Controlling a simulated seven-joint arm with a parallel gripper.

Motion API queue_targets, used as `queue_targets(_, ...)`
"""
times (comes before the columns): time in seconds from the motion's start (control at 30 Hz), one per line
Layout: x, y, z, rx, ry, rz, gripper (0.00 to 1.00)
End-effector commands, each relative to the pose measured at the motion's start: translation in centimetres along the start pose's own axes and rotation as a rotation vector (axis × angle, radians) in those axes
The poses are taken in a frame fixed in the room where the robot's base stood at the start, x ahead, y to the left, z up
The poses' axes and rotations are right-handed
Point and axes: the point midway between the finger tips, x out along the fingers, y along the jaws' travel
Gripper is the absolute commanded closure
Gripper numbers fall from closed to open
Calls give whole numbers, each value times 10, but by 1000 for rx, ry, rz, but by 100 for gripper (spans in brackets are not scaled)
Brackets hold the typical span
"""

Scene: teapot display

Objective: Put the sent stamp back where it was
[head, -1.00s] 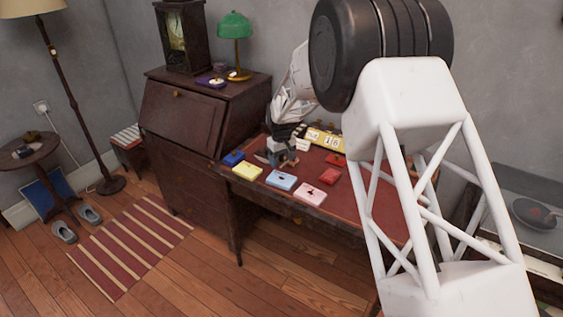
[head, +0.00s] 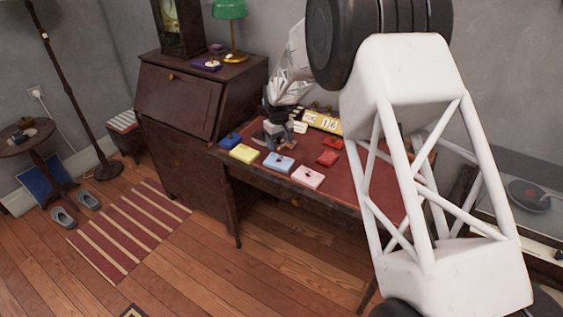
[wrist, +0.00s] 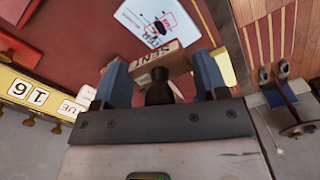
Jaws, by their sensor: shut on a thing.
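The sent stamp (wrist: 152,60) has a wooden base lettered SENT and a dark knob handle (wrist: 158,86). It shows in the wrist view between the two blue fingers. My gripper (wrist: 162,84) is shut on it. In the head view, my gripper (head: 276,137) is at the desk's left part, behind the pale blue (head: 272,160) and yellow (head: 241,154) flat pieces. The stamp cannot be made out clearly there. In the wrist view, the pale blue piece (wrist: 135,18) carries red and black marks. I cannot tell whether the stamp touches the desk.
The red-topped desk (head: 375,190) also holds a dark blue piece (head: 230,140), a pink piece (head: 307,177), red pieces (head: 327,157) and a calendar (head: 322,121) at the back. A tall bureau (head: 180,100) stands close on the left. Bare desktop lies to the right.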

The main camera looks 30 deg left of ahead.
Motion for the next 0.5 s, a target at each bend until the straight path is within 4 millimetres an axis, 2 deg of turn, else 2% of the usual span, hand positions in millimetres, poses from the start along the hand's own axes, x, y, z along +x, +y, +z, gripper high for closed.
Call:
queue_targets(0.17, 3, 8, 12, -7, 1, 0, 49)
queue_targets(0.27, 7, 17, 28, -19, -1, 0, 49)
queue_targets(0.5, 22, 42, 84, -60, -2, -1, 49)
